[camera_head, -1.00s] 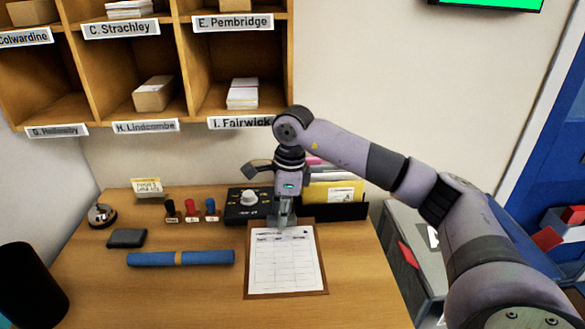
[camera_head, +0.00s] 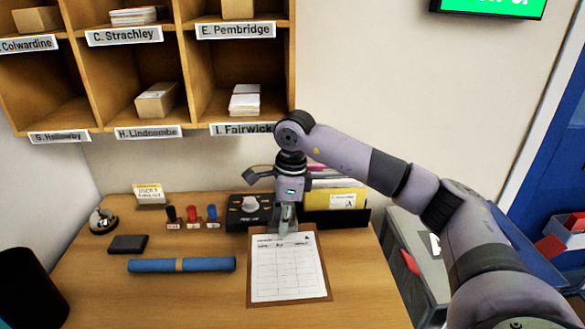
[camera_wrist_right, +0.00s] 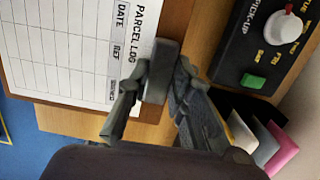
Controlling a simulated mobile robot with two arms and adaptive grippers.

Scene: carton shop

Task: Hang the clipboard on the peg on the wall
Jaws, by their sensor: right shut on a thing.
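The clipboard (camera_head: 252,290) is a brown board with a white printed sheet, at the front middle of the desk in the head view. It looks flat on or just above the desktop; I cannot tell which. My right gripper (camera_head: 285,230) points down at its far edge. In the right wrist view, the fingers of my right gripper (camera_wrist_right: 158,80) are closed about the grey clip at the top edge of the clipboard (camera_wrist_right: 20,82), beside the "PARCEL LOG" heading. My left gripper is out of view. I see no wall peg in these frames.
Behind the clipboard stand a black dial box (camera_head: 240,212) and a file holder (camera_head: 345,218). Stamps (camera_head: 191,215), a blue roll (camera_head: 150,266), a dark pad (camera_head: 128,244) and a bell (camera_head: 102,220) lie left. Wooden pigeonholes (camera_head: 186,62) overhang the desk; bare wall (camera_head: 400,80) is right.

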